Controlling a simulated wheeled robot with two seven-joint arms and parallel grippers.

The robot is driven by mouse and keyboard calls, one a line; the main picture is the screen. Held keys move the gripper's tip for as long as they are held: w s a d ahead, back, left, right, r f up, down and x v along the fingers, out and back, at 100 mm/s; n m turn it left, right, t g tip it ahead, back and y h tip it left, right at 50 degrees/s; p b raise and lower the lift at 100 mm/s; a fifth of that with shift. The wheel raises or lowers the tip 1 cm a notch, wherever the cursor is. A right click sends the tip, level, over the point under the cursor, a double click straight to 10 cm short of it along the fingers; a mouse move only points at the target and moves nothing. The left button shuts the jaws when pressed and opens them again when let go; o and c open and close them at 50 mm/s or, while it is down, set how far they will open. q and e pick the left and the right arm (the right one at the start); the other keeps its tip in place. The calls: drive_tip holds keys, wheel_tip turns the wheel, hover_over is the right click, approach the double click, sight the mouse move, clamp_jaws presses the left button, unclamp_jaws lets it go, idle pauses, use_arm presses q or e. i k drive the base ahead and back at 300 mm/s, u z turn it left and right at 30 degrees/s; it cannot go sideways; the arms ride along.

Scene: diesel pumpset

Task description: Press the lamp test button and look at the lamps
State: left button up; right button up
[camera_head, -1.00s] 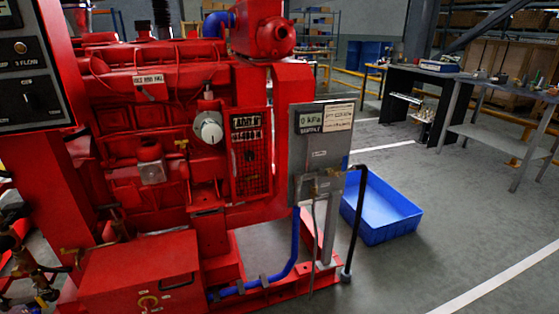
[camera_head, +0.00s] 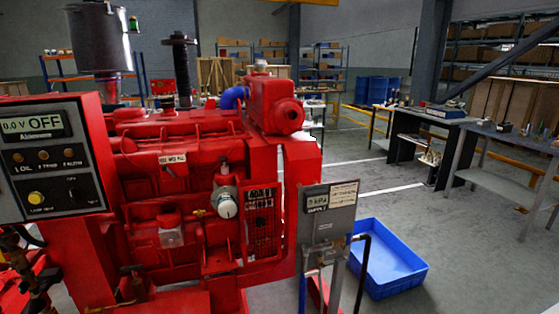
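The control panel (camera_head: 52,172) is at the left edge of the head view, on a red housing. Its display (camera_head: 33,126) reads "0.0 V OFF". Below it are three small round lamps in a row, the left lamp (camera_head: 18,157), the middle lamp (camera_head: 43,154) and the right lamp (camera_head: 69,152), labelled OIL, TEMP and FLOW. They look dull amber, with no clear glow. A yellow round button (camera_head: 36,199) sits at the panel's lower left, with a small label under it that seems to read LAMP TEST. Neither gripper is in view.
The red diesel engine (camera_head: 180,190) fills the middle left. A grey supply box (camera_head: 328,226) on a post stands at its right. A blue bin (camera_head: 390,262) lies on the floor behind the box. Workbenches (camera_head: 440,130) stand at the right, with open floor before them.

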sight(34, 198)
drive_tip(key=u, duration=1.5)
